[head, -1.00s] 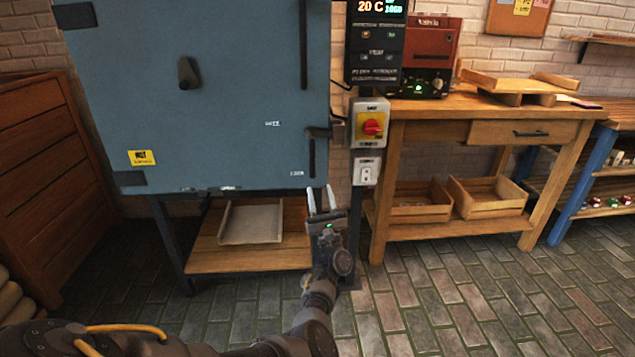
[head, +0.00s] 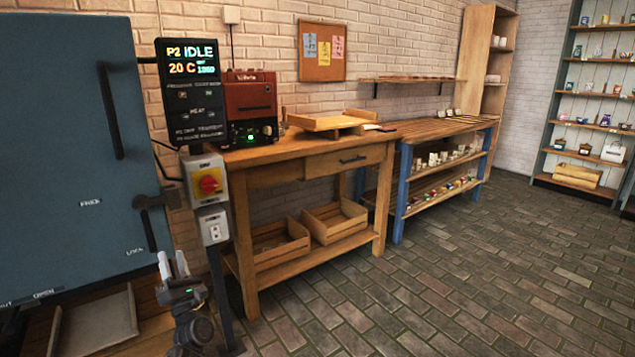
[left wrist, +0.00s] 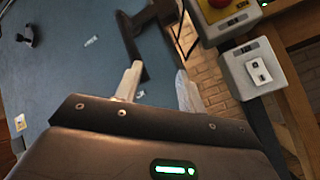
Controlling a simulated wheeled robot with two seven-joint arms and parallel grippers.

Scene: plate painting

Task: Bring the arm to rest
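My left gripper (head: 174,268) is low at the left in the head view, in front of the blue kiln's (head: 75,160) lower right corner. Its two pale fingers stand apart with nothing between them. In the left wrist view the open fingers (left wrist: 158,88) point toward the kiln door and its dark latch handle (left wrist: 135,45); I cannot tell any contact. The kiln door looks shut. My right gripper is in neither view.
A control post carries a display reading IDLE (head: 190,85) and a red-yellow switch (head: 208,184). A wooden workbench (head: 310,150) with crates below stands right of it. A blue-legged rack (head: 402,195) and shelves stand farther right. The brick floor (head: 450,270) is clear.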

